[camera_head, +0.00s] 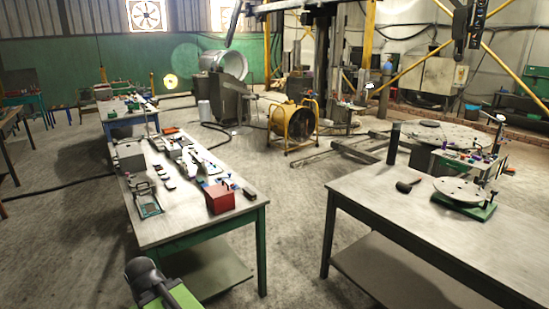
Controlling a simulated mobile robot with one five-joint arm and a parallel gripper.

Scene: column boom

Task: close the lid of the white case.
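No white case with a lid can be clearly made out. Several pale and grey items lie on the long left workbench (185,232), among them a light grey block-like thing (130,155). They are too small to tell whether any is a case or has an open lid. I cannot make out my gripper in this view.
A red box (219,199) stands near the left bench's front corner. The right workbench (375,195) holds a dark hand tool (408,186) and a round plate (459,190). Open concrete floor (290,215) lies between the benches. A yellow drum fan (291,124) stands behind.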

